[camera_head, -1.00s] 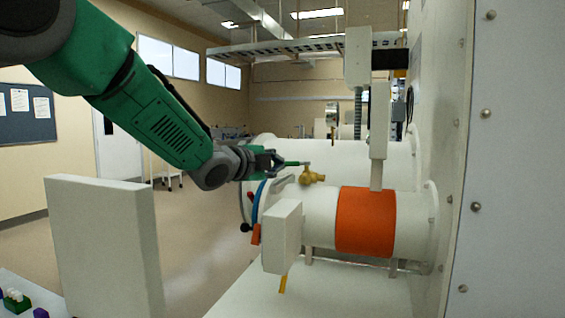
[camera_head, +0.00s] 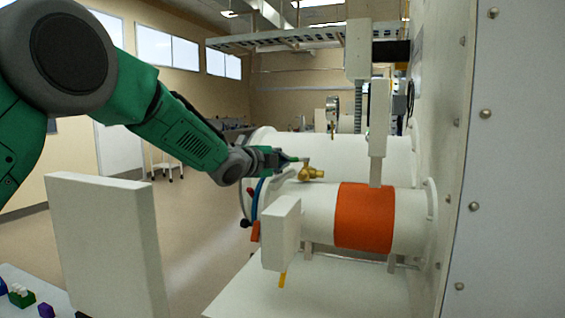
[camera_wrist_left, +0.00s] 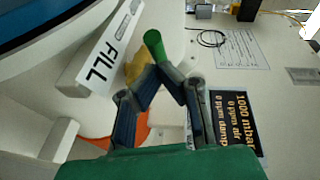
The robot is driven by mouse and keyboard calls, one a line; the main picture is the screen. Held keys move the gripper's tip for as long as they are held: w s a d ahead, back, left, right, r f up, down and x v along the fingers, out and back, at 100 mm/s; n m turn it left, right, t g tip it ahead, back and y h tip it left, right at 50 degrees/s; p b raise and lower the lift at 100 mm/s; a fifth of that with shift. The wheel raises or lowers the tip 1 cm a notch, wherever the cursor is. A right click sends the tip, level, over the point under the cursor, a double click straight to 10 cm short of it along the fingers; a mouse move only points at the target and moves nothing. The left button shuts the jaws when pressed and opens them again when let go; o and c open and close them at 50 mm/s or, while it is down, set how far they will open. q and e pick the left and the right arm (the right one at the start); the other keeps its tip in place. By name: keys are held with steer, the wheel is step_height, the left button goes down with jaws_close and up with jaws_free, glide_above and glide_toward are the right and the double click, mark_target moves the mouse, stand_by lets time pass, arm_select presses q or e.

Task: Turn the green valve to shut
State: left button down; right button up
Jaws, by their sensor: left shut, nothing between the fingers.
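The green valve handle (camera_head: 291,159) sits on a brass valve body (camera_head: 312,174) on top of the white cylinder. In the left wrist view the handle (camera_wrist_left: 154,45) shows its round green end just beyond my fingertips, with the brass body (camera_wrist_left: 134,67) partly hidden behind a finger. My left gripper (camera_head: 283,158) is at the handle's left end in the head view. Its fingers (camera_wrist_left: 162,76) meet in the left wrist view, shut with nothing between them. I cannot tell whether they touch the handle. My right gripper is not in view.
An orange band (camera_head: 365,218) wraps the white cylinder (camera_head: 318,212). A white box (camera_head: 281,233) stands in front of it. A white panel (camera_head: 105,245) stands at the lower left. A metal wall (camera_head: 515,160) bounds the right.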

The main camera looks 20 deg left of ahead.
arm_select(q)
steer(key=shift+w, duration=0.1)
steer(key=shift+w+a, duration=0.1)
steer(key=shift+w+a+p, duration=0.85)
steer(key=shift+a+p, duration=0.15)
steer(key=shift+p, duration=0.2)
steer(key=shift+w+a+p, duration=0.15)
steer(key=shift+w+p, duration=0.3)
steer(key=shift+w, duration=0.1)
